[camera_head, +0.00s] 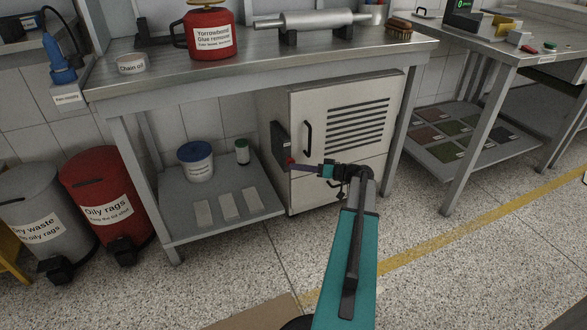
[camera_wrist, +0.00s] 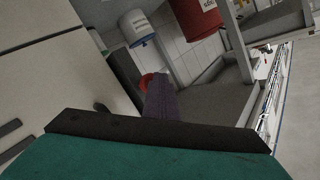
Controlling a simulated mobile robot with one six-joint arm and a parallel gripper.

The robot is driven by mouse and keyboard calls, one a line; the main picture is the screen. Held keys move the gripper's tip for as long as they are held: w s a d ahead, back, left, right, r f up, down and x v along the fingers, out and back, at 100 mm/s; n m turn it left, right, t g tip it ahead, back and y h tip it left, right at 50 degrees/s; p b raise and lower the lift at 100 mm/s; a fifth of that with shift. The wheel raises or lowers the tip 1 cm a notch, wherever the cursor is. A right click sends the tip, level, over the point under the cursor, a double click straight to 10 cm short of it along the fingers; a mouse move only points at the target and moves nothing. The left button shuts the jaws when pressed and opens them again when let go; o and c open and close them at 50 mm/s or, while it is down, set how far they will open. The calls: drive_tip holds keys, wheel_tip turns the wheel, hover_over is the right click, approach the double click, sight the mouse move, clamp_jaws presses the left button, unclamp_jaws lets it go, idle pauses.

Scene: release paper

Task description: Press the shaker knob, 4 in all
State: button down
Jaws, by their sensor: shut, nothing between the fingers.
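A grey cabinet (camera_head: 345,125) with a louvred door stands under the workbench. A dark box (camera_head: 281,140) is on its left side, and a red knob (camera_head: 289,163), apparently the shaker knob, sits at the box's lower end. My gripper (camera_head: 297,166) is shut and empty, its purple fingers pointing left at the knob. In the wrist view the red knob (camera_wrist: 146,80) shows just beyond the fingertips (camera_wrist: 160,82), which partly cover it. The tips are very close to the knob; I cannot tell whether they touch it.
The workbench (camera_head: 250,63) is above, carrying a red glue remover can (camera_head: 210,35). A lower shelf (camera_head: 225,222) left of the cabinet holds a blue-lidded tub (camera_head: 197,163) and flat pads. Bins, including a red one (camera_head: 103,200), stand at left. The floor at right is open.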

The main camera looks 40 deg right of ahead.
idle(0.4)
drive_tip(key=shift+s+a+b, duration=0.35)
drive_tip(key=shift+s, duration=0.55)
drive_tip(key=shift+s+a+b, duration=0.35)
drive_tip(key=shift+s, duration=0.5)
drive_tip(key=shift+s, duration=0.1)
drive_tip(key=shift+s+a+b, duration=0.2)
drive_tip(key=shift+s+a, duration=0.1)
drive_tip(key=shift+s, duration=0.45)
drive_tip(key=shift+s+a+b, duration=0.2)
drive_tip(key=shift+s+a, duration=0.15)
drive_tip(key=shift+s, duration=0.4)
drive_tip(key=shift+s+a+b, duration=0.2)
drive_tip(key=shift+s+a, duration=0.1)
drive_tip(key=shift+s, duration=0.45)
drive_tip(key=shift+n, duration=0.3)
idle(0.6)
drive_tip(key=shift+s+a+f+n+t+y+b, duration=0.15)
drive_tip(key=shift+s+n+b, duration=0.65)
drive_tip(key=shift+n, duration=2)
drive_tip(key=shift+s+a+r+n+t+y+b, duration=0.1)
drive_tip(key=shift+s+a+n+b, duration=0.25)
drive_tip(key=shift+n+b, duration=1.6)
drive_tip(key=shift+s+a+f+n+t+y+b, duration=0.15)
drive_tip(key=shift+s+n, duration=0.45)
drive_tip(key=shift+n, duration=3.05)
